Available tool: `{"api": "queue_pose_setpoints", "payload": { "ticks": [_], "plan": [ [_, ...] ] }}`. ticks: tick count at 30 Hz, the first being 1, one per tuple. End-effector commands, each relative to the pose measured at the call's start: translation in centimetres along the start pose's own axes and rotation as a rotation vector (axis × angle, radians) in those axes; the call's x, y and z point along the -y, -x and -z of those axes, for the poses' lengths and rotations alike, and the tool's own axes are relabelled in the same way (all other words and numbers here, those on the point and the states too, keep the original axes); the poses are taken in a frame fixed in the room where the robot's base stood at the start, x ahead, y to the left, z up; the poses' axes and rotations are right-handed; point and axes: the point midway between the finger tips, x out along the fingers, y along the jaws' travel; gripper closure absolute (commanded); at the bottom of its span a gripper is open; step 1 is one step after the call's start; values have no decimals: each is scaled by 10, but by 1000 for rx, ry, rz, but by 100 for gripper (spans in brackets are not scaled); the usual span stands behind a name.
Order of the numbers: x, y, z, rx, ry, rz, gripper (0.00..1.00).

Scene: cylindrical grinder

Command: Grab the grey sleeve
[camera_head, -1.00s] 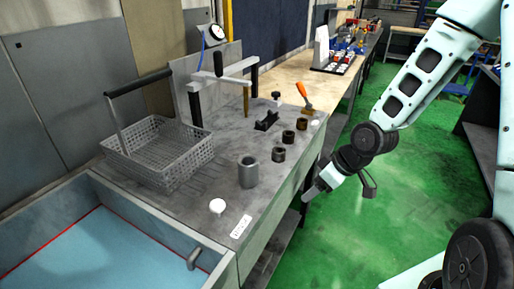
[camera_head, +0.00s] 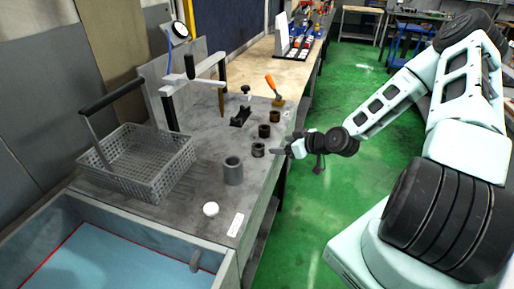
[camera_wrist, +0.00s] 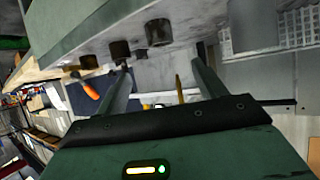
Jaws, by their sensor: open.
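The grey sleeve (camera_head: 233,171) stands upright on the grey bench top, near its right edge, in the head view. My gripper (camera_head: 284,152) is to its right, at the bench's right edge, apart from the sleeve. In the wrist view my gripper (camera_wrist: 162,82) has its two fingers spread with nothing held between them. Several round parts show beyond the fingers there. I cannot tell for sure which of them is the sleeve.
Dark rings (camera_head: 258,149) stand in a row behind the sleeve. A clamp arm (camera_head: 195,75) and an orange-handled tool (camera_head: 271,83) stand farther back.

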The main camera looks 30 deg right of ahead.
Motion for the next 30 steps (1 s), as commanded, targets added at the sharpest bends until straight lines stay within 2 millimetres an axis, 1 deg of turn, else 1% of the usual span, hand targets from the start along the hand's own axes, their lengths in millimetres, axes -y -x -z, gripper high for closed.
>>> {"api": "queue_pose_setpoints", "payload": {
  "ticks": [1, 3, 6, 9, 17, 27, 30],
  "plan": [
    [2, -10, 3, 0, -1, 4, 30],
    [1, -24, 3, 0, -3, 3, 30],
    [1, -41, 2, 1, -2, 1, 30],
    [1, -53, 2, 1, -1, 1, 30],
    [2, -67, 1, 1, -1, 2, 30],
    [3, -106, 0, 1, -1, 1, 30],
    [3, -112, -1, 1, 0, 0, 30]
  ]
}}
